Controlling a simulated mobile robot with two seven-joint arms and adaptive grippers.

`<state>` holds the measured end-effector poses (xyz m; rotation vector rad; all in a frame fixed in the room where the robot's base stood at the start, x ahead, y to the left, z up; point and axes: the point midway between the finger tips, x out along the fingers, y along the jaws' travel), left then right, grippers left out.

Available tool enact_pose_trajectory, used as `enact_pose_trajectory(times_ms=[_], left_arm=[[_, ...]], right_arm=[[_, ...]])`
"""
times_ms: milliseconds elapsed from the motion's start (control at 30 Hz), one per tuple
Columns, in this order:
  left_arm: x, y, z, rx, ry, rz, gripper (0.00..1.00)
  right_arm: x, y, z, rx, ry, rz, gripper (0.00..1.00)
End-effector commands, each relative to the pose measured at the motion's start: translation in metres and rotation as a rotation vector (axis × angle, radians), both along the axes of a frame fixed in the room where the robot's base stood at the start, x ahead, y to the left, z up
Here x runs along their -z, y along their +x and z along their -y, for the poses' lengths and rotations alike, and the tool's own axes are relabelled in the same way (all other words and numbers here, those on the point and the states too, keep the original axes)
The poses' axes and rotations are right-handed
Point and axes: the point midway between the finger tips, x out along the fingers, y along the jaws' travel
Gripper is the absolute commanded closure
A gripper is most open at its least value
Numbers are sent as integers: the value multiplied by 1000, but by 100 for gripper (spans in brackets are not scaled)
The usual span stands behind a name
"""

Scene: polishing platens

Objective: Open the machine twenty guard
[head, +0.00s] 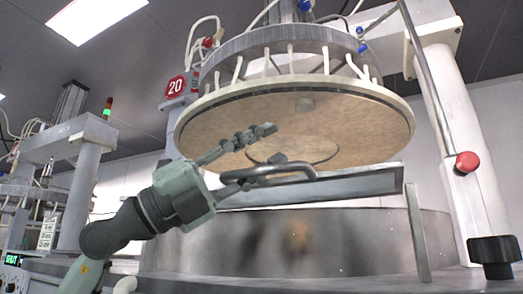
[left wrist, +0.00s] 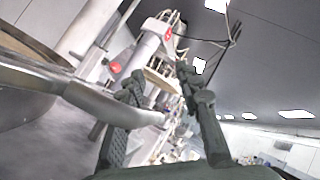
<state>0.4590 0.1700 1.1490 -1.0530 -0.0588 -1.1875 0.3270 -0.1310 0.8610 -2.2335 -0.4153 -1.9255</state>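Machine twenty carries a round red sign reading 20 (head: 175,87). Its guard (head: 365,184) is a grey metal panel below the big round upper platen (head: 390,125). A curved bar handle (head: 290,168) stands out from the guard's left part; in the left wrist view the handle (left wrist: 85,98) comes in from the left and reaches the finger area. My left gripper (head: 268,145) is open at the handle, with one finger above it and the other near its left end. Both fingers (left wrist: 160,78) are spread in the left wrist view. I cannot tell whether they touch the handle. My right gripper is not in view.
A shiny curved metal wall (head: 350,240) lies below the guard. Another machine (head: 70,140) stands at the left.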

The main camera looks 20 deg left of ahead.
Motion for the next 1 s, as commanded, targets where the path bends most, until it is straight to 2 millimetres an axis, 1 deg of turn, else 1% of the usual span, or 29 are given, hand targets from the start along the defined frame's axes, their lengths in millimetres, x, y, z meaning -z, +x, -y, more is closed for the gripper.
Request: enact_pose_trajectory(times_ms=[167, 267, 600, 733, 833, 1000], left_arm=[[4, -3, -6, -1, -3, 0, 67], [10, -8, -16, -2, -5, 0, 67], [44, -35, -61, -1, -6, 0, 67], [54, -44, -75, 0, -6, 2, 67], [60, -49, -82, -1, -6, 3, 67], [64, -52, -87, -1, -3, 2, 67]], right_arm=[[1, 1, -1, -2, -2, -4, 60], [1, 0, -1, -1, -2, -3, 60], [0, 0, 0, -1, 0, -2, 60], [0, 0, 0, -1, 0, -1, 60], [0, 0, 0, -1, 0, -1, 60], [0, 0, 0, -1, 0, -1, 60]])
